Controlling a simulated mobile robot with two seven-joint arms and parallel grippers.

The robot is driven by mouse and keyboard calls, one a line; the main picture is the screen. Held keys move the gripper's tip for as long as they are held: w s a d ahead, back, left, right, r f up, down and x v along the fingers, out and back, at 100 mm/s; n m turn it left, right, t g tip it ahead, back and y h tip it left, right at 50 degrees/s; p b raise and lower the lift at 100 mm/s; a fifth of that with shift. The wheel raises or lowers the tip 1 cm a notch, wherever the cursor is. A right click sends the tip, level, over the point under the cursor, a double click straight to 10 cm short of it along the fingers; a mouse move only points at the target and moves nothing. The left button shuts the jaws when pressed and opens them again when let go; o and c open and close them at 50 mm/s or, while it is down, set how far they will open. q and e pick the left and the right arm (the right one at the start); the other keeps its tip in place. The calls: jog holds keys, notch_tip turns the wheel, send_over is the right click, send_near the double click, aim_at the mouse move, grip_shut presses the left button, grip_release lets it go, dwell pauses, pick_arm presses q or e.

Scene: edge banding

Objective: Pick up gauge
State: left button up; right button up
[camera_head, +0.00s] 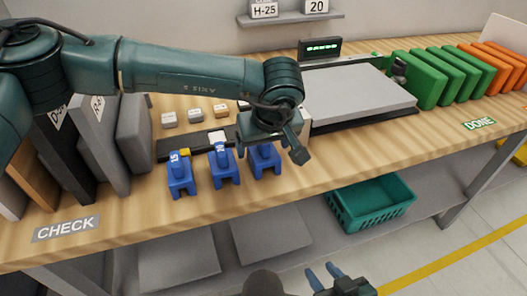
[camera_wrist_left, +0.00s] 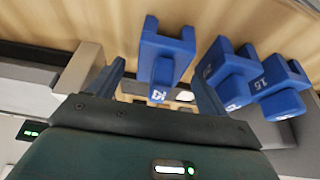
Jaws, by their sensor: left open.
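Three blue gauges stand in a row on the wooden bench: a left one (camera_head: 180,180) marked 15, a middle one (camera_head: 223,170) and a right one (camera_head: 263,163). My left gripper (camera_head: 273,148) is open above and around the right gauge, partly hiding it. In the left wrist view that gauge (camera_wrist_left: 163,58) shows between the two open fingers of my left gripper (camera_wrist_left: 158,78), with no clear contact. The other two gauges (camera_wrist_left: 222,75) (camera_wrist_left: 272,85) lie outside the right-hand finger. My right gripper (camera_head: 325,276) is at the bottom edge, fingers apart and empty.
A black strip (camera_head: 185,148) and several small blocks (camera_head: 169,120) lie behind the gauges. Grey and dark boards (camera_head: 134,135) stand at left. A grey panel (camera_head: 360,93) rests on a machine behind right. A green basket (camera_head: 370,205) sits below. The bench front right is clear.

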pick_arm(q)
jog(key=shift+x, duration=1.35)
jog(key=shift+c, duration=0.5)
jog(key=c, duration=1)
